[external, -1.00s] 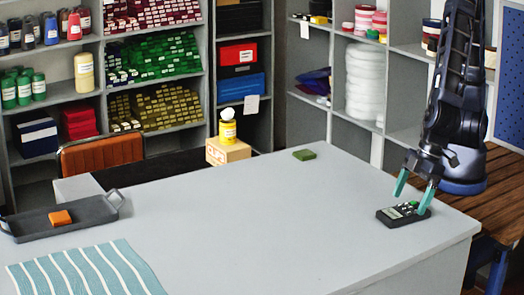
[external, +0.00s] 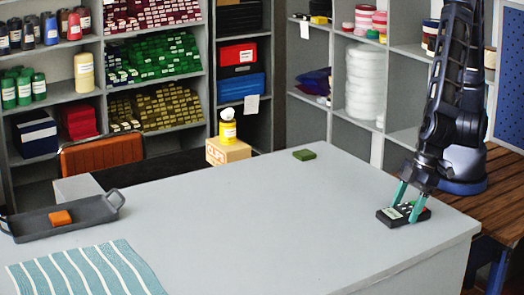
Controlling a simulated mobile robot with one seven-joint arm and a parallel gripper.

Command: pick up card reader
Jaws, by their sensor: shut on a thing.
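The card reader (external: 390,215) is a small dark device with keys, lying flat at the right end of the grey counter (external: 240,220). My gripper (external: 406,209) points down over it, with its teal fingers on either side of the reader. The fingers are shut on the card reader, which still appears to rest on the counter top. The fingers and wrist hide part of the reader's face.
A dark tray (external: 60,228) with an orange block (external: 60,217) stands at the left. A striped cloth (external: 85,272) lies in front of it. A green block (external: 304,155) sits near the back edge. The counter's middle is clear.

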